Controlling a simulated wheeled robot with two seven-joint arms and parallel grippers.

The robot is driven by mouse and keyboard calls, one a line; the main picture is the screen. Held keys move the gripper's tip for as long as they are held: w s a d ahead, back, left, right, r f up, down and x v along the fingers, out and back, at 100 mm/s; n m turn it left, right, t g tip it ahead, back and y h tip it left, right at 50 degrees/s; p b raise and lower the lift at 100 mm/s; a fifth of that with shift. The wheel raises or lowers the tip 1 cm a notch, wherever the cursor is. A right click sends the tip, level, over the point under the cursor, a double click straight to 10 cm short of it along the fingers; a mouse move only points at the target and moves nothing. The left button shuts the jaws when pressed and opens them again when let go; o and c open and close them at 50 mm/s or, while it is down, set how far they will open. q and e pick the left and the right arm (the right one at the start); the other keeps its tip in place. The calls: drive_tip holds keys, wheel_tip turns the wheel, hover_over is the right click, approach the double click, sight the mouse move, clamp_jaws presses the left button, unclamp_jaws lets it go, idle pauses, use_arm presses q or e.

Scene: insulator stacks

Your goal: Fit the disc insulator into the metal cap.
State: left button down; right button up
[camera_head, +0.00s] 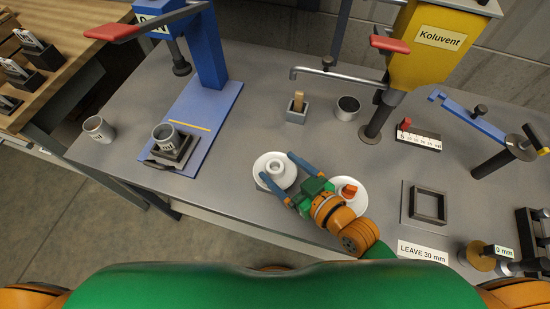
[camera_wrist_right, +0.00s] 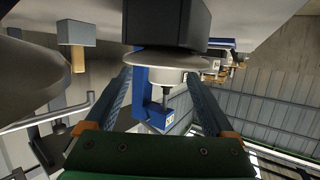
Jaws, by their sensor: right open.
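The white disc insulator (camera_head: 262,173) lies on the grey bench near its front edge, with its raised hub upward. My right gripper (camera_head: 278,166) is open, with one finger on either side of the hub; I cannot tell whether they touch it. In the right wrist view the disc (camera_wrist_right: 150,60) shows between the spread fingers (camera_wrist_right: 161,85). One metal cap (camera_head: 165,132) sits upright in a dark holder on the blue press base. Another grey cap (camera_head: 99,130) stands on the bench at the left. My left gripper is not in view.
A second white disc (camera_head: 357,203) with a red-orange top lies beside my right wrist. A grey block with a wooden piece (camera_head: 297,106) and a round metal cup (camera_head: 347,107) stand behind. The blue press column (camera_head: 207,50) rises at left; a yellow hopper (camera_head: 432,50) stands at right.

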sight(271, 163)
drive_tip(key=x, duration=0.5)
drive_tip(key=shift+s+a+r, duration=0.15)
drive_tip(key=shift+s+a, duration=0.1)
drive_tip(key=shift+a, duration=0.05)
drive_tip(key=shift+w, duration=0.2)
drive_tip(key=shift+s, duration=0.15)
clamp_jaws()
